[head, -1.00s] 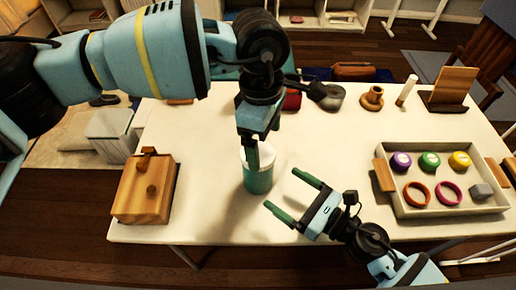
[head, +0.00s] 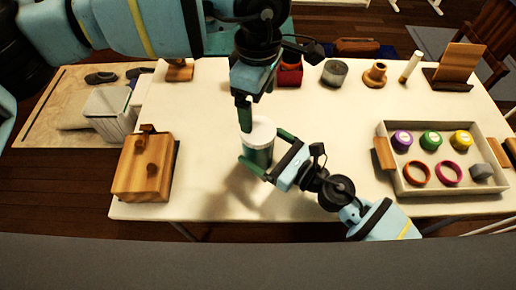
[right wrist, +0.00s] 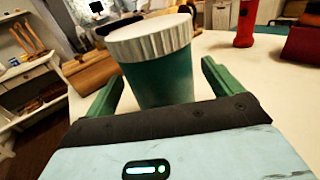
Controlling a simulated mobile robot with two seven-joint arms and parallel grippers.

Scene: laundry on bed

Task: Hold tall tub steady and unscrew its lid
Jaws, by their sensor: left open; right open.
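The tall tub (head: 258,157), teal with a white lid (head: 260,131), stands upright near the front middle of the table. In the right wrist view, the tub (right wrist: 160,78) stands between my right fingers, its ridged lid (right wrist: 150,38) above them. My right gripper (head: 267,152) is open around the tub's body, with gaps visible in the right wrist view. My left gripper (head: 245,116) is open and points down by the lid's far left side. One of its fingers is largely hidden, and I cannot tell whether it touches the lid.
A wooden box (head: 142,172) stands left of the tub. A tray (head: 410,187) with several coloured lids and rings lies at the right. A red container (head: 289,76), a grey tin (head: 334,73) and a wooden spool (head: 375,76) stand along the back.

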